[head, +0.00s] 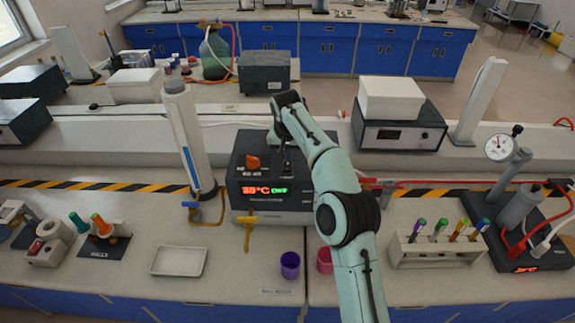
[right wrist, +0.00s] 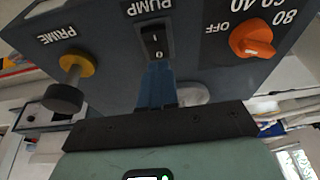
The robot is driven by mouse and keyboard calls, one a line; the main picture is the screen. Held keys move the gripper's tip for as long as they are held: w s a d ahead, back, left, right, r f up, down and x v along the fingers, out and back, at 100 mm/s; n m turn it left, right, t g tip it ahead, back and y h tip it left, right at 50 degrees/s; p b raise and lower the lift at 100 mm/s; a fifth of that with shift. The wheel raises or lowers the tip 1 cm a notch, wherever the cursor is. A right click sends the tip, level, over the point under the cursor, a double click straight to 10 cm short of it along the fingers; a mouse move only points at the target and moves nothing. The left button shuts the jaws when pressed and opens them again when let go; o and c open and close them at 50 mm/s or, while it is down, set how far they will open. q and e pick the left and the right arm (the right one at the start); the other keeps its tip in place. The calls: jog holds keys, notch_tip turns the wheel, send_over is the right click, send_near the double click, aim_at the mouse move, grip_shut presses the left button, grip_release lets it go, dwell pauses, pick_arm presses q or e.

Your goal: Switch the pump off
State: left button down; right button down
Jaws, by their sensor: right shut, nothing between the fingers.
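The pump unit is a dark box (head: 240,200) with a lit red and green display (head: 264,190) on the bench. In the right wrist view, its black rocker switch (right wrist: 154,42), marked I and O, sits under the label PUMP. My right gripper (right wrist: 157,68) is shut and empty, its blue fingertips just at the O end of the switch. I cannot tell whether they touch it. My left gripper is not in view.
An orange knob (head: 252,162) and, in the wrist view, a yellow and black PRIME knob (right wrist: 70,78) flank the switch. A yellow tap (head: 248,222), a purple cup (head: 290,265) and a red cup (head: 324,260) are near. A tube rack (head: 435,252) stands at right.

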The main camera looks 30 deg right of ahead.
aim_at(287, 164)
jog(key=shift+w+r, duration=0.25)
jog(key=shift+r, duration=0.75)
jog(key=shift+w+d+v, duration=0.15)
jog(key=shift+v, duration=0.8)
jog(key=shift+w+d+v, duration=0.15)
jog(key=shift+w+v, duration=0.05)
jog(key=shift+v, duration=0.7)
jog(key=shift+r, duration=0.1)
